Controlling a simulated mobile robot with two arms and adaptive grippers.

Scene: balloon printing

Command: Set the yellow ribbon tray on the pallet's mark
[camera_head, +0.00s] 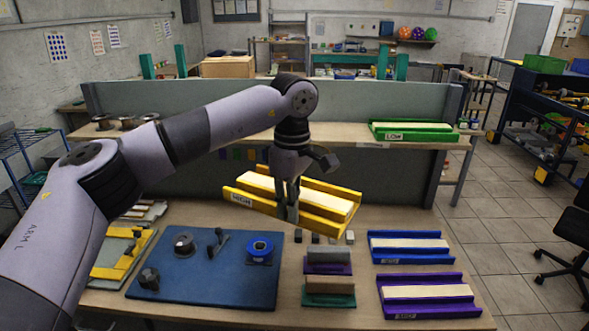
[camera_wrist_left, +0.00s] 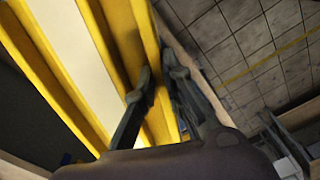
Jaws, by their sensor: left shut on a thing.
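The yellow ribbon tray (camera_head: 335,225), with a pale strip along its middle and a white label at its left end, appears held above the workbench, slightly turned. My left gripper (camera_head: 289,208) reaches down from above and is shut on the tray's near wall. In the left wrist view the gripper's fingers (camera_wrist_left: 158,75) straddle the yellow wall of the tray (camera_wrist_left: 92,45). I cannot make out a pallet or its mark with certainty. My right gripper is not in view.
The workbench (camera_head: 345,312) holds a blue mat (camera_head: 210,285) with spools, a blue tray (camera_head: 408,234), a purple tray (camera_head: 428,309) and small blocks. A green tray (camera_head: 413,123) stands on the shelf behind. A grey partition (camera_head: 390,103) stands behind that shelf.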

